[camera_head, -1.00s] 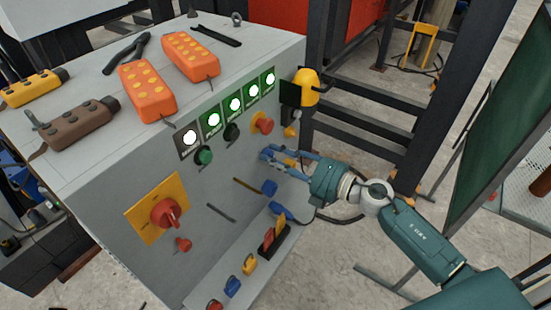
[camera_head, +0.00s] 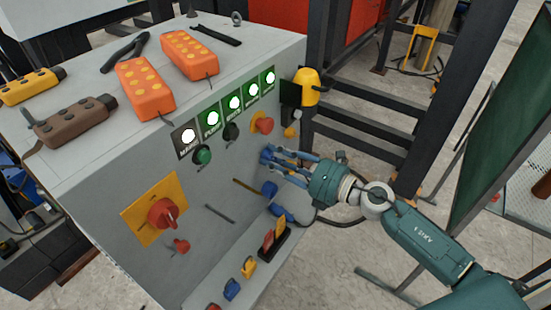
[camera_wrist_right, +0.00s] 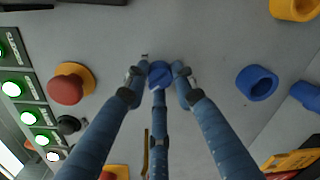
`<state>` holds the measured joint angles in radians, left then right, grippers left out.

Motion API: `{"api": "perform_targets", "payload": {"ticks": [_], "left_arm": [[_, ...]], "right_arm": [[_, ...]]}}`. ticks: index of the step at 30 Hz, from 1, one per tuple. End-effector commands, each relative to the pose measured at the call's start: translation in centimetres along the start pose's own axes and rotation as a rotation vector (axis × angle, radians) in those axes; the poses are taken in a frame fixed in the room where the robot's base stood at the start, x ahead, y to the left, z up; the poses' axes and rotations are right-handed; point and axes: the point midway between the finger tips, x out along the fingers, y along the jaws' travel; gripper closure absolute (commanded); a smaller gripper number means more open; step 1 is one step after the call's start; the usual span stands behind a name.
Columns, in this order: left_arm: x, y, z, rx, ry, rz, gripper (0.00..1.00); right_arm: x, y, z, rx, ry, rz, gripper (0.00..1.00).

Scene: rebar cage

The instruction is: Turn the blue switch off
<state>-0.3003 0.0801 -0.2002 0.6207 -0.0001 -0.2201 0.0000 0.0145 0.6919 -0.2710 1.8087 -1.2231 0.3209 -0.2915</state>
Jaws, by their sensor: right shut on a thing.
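The blue switch (camera_wrist_right: 160,77) is a small round knob on the grey front panel of the control cabinet. In the right wrist view it sits between the fingertips of my right gripper (camera_wrist_right: 159,80), which is shut on it. In the head view my right gripper (camera_head: 270,156) reaches the panel from the right, below the red button, and its blue fingers hide the switch. Which way the switch is turned cannot be told. My left gripper is not in view.
The cabinet (camera_head: 75,171) carries a red emergency button (camera_head: 264,125), a red rotary switch (camera_head: 162,213) and a row of lit lamps (camera_head: 235,103). Blue sockets (camera_head: 269,188) lie below my gripper. Orange pendants (camera_head: 145,88) lie on top. A dark frame stands behind at right.

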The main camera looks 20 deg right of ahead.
Motion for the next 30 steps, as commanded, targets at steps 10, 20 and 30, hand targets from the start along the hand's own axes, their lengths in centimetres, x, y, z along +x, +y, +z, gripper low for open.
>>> {"api": "perform_targets", "payload": {"ticks": [10,20,30], "left_arm": [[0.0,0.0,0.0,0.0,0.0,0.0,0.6],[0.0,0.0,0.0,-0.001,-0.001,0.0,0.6],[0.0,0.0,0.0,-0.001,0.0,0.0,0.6]], "right_arm": [[0.0,0.1,0.8,-0.003,-0.015,0.0,0.68],[0.0,0.1,0.4,0.0,-0.007,0.001,0.56],[-3.8,-0.1,0.1,0.004,-0.005,-0.003,0.56]]}}
